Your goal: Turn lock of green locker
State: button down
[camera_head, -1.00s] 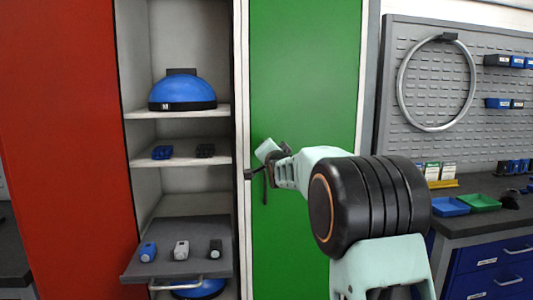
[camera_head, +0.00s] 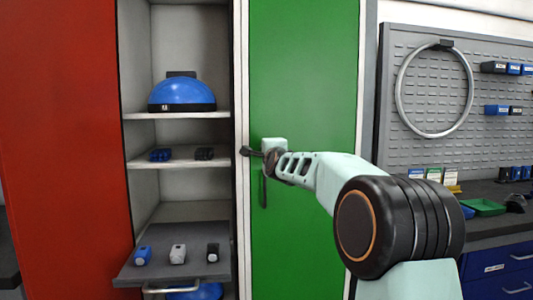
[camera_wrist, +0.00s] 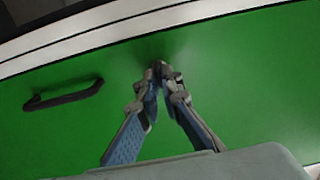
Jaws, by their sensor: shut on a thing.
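The green locker (camera_head: 305,80) has a closed door with a dark vertical handle (camera_head: 263,190) near its left edge. The handle also shows at the left in the wrist view (camera_wrist: 64,95). My gripper (camera_head: 249,152) is at the door's left edge, above the handle. In the wrist view my gripper (camera_wrist: 160,70) has its fingertips drawn together on a small dark piece at the door, the lock (camera_wrist: 160,64). The fingers hide most of the lock, so its turn angle cannot be told.
An open shelf unit left of the green door holds a blue dome (camera_head: 182,94) and small devices. Its grey drawer (camera_head: 130,272) is pulled out. A red locker door (camera_head: 65,150) stands further left. A workbench and pegboard (camera_head: 440,150) are at the right.

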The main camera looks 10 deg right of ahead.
dwell(0.4)
jog(key=c, duration=2.1)
grip_release()
jog(key=shift+a, duration=0.1)
jog(key=shift+s, duration=6)
